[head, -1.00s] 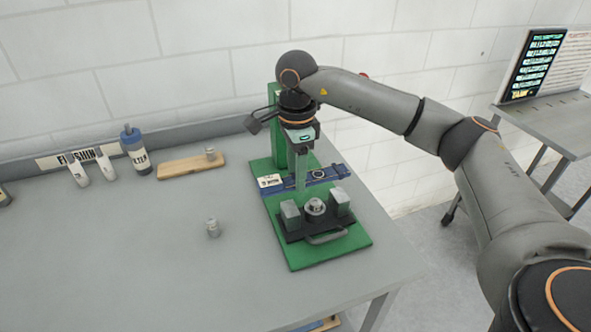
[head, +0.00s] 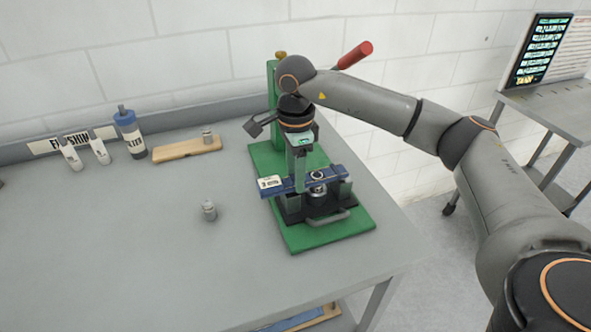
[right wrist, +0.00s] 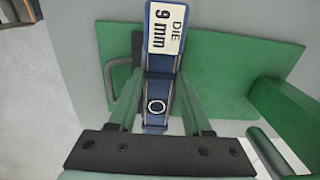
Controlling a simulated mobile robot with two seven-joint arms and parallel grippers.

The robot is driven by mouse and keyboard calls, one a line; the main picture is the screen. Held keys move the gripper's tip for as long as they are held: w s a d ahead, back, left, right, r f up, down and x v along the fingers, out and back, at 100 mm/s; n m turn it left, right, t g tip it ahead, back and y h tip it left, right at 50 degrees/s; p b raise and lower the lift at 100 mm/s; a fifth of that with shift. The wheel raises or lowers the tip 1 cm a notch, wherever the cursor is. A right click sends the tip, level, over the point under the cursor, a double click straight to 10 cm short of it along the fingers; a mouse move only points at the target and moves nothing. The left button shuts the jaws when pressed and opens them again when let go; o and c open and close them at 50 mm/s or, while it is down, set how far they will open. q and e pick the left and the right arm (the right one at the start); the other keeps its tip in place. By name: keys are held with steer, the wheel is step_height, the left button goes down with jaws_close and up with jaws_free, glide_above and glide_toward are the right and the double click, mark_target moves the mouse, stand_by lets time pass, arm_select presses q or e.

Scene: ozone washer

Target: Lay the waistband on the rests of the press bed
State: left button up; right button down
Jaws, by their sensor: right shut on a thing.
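The blue waistband (head: 329,178) carries a white tag reading "DIE 9 mm", which shows clearly in the right wrist view (right wrist: 165,30). A ring mark shows on the band (right wrist: 156,107). My right gripper (head: 301,184) is shut on the band from above, with a finger on each side. The band lies across the press bed (head: 347,213), over its two grey rests, and hides most of their tops. I cannot tell whether it touches them. A round metal piece (head: 317,194) shows between the rests, partly under the band. My left gripper is not in view.
The green press (head: 322,241) has a column close behind my gripper and a red-handled lever (head: 355,54). A small metal weight (head: 209,210) stands to the left. A wooden board (head: 185,150) and a blue-capped bottle (head: 129,135) are farther back.

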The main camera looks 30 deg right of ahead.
steer(key=shift+f, duration=0.4)
stand_by(0.3)
steer(key=shift+c, duration=1.3)
jaws_free()
step_height(320, 180, up, 12)
steer(key=shift+r, duration=0.25)
